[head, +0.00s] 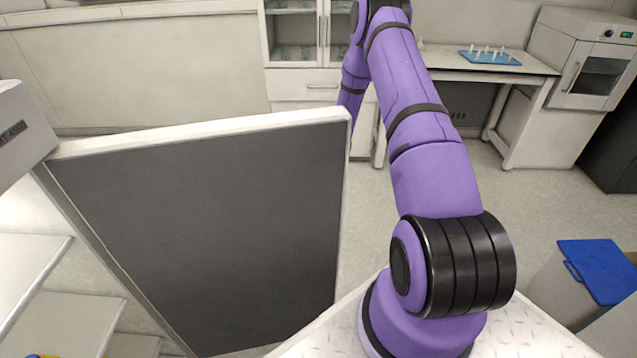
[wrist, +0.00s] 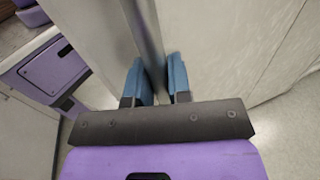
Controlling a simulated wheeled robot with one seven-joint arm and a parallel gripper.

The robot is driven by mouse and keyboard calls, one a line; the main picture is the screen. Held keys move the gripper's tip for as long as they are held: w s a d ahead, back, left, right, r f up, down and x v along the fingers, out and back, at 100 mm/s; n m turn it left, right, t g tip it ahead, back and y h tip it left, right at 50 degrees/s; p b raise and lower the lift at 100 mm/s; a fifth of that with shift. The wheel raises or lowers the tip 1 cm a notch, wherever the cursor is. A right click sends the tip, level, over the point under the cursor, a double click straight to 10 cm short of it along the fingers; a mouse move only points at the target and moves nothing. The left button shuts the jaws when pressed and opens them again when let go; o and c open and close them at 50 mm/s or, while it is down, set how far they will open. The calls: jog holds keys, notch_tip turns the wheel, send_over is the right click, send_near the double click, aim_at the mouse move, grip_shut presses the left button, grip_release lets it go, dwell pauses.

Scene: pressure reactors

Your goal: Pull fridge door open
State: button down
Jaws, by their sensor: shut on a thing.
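The fridge door (head: 200,220) stands well open in the head view, its dark inner panel facing me within a white frame. It hinges at the left on the white fridge body (head: 18,140), and the white shelves (head: 60,318) show at lower left. My purple arm passes to the right of the door and bends behind its far edge, so my gripper is hidden in the head view. In the wrist view my gripper (wrist: 160,82) has its blue fingers on both sides of the grey vertical door handle (wrist: 147,30), shut on it.
A bench with a blue rack (head: 489,57) and a white oven-like unit (head: 590,70) stand at the back right. A bin with a blue lid (head: 598,270) stands at lower right. Cabinets (head: 310,35) line the back wall.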

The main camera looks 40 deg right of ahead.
jog(key=c, duration=1.1)
grip_release()
jog(key=v, duration=1)
jog(key=shift+w+d, duration=0.2)
jog(key=shift+d, duration=0.1)
